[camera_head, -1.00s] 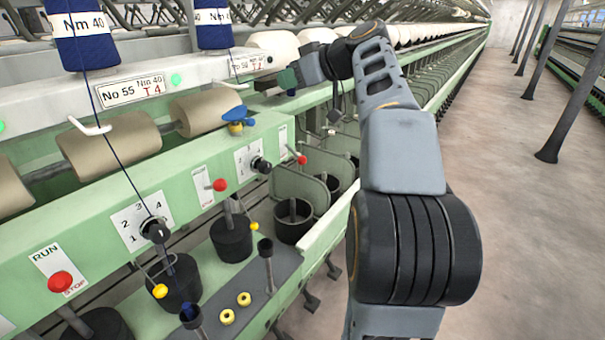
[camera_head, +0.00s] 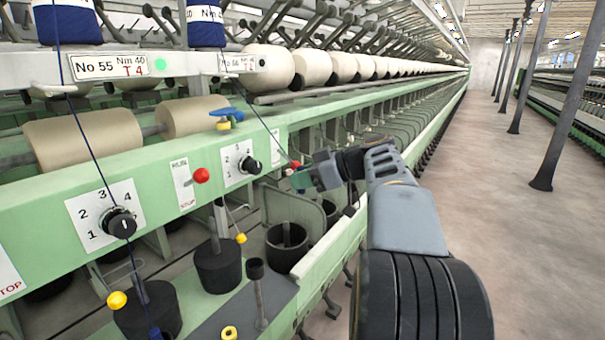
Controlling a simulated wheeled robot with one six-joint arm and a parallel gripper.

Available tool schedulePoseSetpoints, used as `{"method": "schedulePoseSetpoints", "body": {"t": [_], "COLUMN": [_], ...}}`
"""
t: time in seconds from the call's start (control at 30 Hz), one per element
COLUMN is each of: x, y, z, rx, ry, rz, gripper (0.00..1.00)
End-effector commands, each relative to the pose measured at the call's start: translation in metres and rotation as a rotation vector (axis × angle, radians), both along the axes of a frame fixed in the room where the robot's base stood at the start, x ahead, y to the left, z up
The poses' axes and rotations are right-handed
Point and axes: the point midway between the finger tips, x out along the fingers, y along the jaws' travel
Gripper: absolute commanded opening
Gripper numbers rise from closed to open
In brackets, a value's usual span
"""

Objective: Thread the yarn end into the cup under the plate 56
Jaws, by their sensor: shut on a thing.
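The partly hidden plate (camera_head: 243,63), whose number looks like 56, is on the white rail. A blue yarn bobbin (camera_head: 206,28) hangs above it. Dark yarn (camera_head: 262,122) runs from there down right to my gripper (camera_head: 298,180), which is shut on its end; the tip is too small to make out. My gripper is beside a red knob at the green beam's right part. A small black cup (camera_head: 255,269) stands upright on a grey post, below and left of my gripper and apart from it.
Plate 55 (camera_head: 110,67) is left, its yarn running down past a dial (camera_head: 120,223) to a lower post. A blue-and-yellow piece (camera_head: 226,118) sits on the beam. The aisle floor (camera_head: 480,220) is clear.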

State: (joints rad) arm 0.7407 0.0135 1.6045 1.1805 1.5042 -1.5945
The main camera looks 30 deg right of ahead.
Motion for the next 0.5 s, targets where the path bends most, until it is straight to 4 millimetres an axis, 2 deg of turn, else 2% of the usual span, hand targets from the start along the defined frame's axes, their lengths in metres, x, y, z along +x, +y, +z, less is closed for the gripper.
{"method": "schedulePoseSetpoints", "body": {"t": [0.03, 0.5], "x": [0.0, 0.003], "y": [0.0, 0.001], "z": [-0.011, -0.07], "rx": [0.001, 0.0], "ry": [0.001, 0.002], "rz": [0.0, 0.001], "gripper": [0.0, 0.0]}}
